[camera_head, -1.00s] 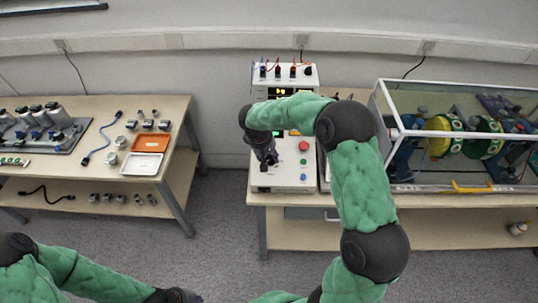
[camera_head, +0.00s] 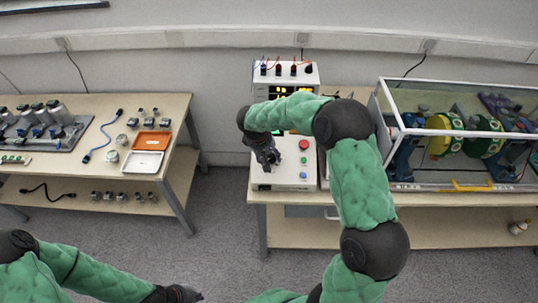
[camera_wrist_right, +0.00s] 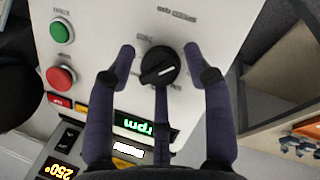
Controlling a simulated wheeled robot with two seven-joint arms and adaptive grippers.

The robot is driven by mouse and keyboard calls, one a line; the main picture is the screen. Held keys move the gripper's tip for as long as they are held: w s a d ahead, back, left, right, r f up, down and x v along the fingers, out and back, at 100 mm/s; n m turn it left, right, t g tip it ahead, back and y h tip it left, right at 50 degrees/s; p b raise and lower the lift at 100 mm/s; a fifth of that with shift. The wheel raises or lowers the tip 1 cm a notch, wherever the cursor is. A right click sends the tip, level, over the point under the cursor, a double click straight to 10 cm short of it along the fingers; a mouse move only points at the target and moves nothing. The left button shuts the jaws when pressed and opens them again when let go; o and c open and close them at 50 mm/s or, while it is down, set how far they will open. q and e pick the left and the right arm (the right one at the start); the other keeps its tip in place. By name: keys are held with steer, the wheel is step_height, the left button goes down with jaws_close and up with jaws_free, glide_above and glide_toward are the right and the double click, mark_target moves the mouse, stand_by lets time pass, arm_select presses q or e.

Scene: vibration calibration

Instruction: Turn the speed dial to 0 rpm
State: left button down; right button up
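The speed dial (camera_wrist_right: 158,66) is a round black knob with a light pointer line on a pale control panel (camera_wrist_right: 105,20). In the right wrist view, my right gripper (camera_wrist_right: 160,55) has its dark fingers spread on either side of the dial, with another finger below it. I see gaps at the sides; contact is unclear. In the head view, my right gripper (camera_head: 268,160) is over the control box (camera_head: 290,182) and hides the dial. A green "rpm" display (camera_wrist_right: 133,124) is partly covered; I cannot read its value. My left gripper (camera_head: 180,295) is at the bottom edge, its fingers unclear.
A red button (camera_wrist_right: 61,78) and a green button (camera_wrist_right: 62,32) sit beside the dial. A clear-walled case (camera_head: 455,185) with a rotor rig stands at right. The left table (camera_head: 95,170) holds trays and small parts. Floor between the tables is free.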

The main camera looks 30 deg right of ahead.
steer(key=shift+r, duration=0.1)
steer(key=shift+w+r, duration=0.1)
steer(key=shift+r, duration=0.05)
steer(key=v, duration=1.1)
steer(key=shift+r, duration=0.3)
steer(key=shift+a, duration=0.1)
